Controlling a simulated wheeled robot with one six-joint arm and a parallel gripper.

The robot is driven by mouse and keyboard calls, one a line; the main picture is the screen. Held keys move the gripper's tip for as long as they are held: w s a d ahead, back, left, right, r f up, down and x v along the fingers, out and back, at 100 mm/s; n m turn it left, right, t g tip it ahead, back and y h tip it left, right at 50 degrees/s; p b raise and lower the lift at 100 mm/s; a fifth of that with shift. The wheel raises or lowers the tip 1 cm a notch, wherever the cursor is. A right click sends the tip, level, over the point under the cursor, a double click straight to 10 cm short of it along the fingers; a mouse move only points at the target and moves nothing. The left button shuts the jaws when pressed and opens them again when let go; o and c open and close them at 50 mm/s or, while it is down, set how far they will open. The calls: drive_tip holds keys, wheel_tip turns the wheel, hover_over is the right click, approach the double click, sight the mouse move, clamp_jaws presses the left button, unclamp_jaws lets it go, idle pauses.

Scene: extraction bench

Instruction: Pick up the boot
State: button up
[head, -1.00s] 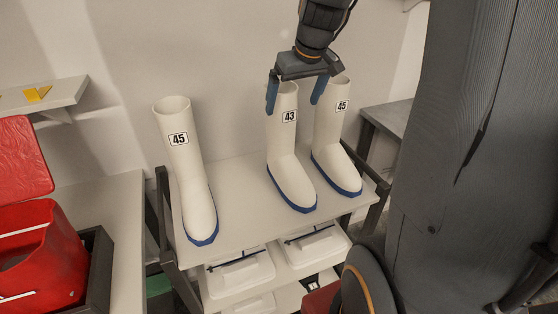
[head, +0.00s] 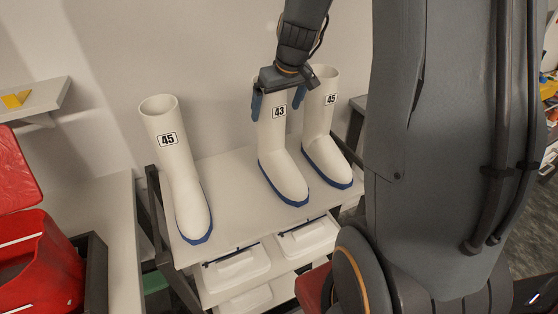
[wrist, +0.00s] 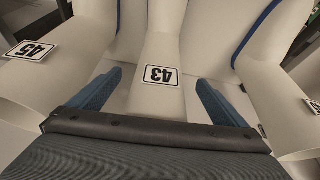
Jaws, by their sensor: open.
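Three white boots with blue soles stand upright on the top shelf of a rack. The middle boot (head: 277,155), labelled 43, has my gripper (head: 277,113) at the upper part of its shaft. My gripper is open, with one blue finger on each side of the shaft. In the wrist view the 43 boot (wrist: 164,45) lies between the open fingers (wrist: 159,77), with gaps visible on both sides. A boot labelled 45 (head: 180,185) stands at the left. Another boot labelled 45 (head: 322,125) stands close on the right, near my right finger. The 43 boot's top opening is hidden by my gripper.
The rack's top shelf (head: 232,205) has free room between the left and middle boots. White lidded boxes (head: 238,268) sit below. A red container (head: 40,262) stands at the left, and a small wall shelf (head: 40,98) is above it. A wall stands behind.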

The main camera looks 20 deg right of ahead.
drive_tip(key=shift+x, duration=0.8)
drive_tip(key=shift+r, duration=0.1)
drive_tip(key=c, duration=2.2)
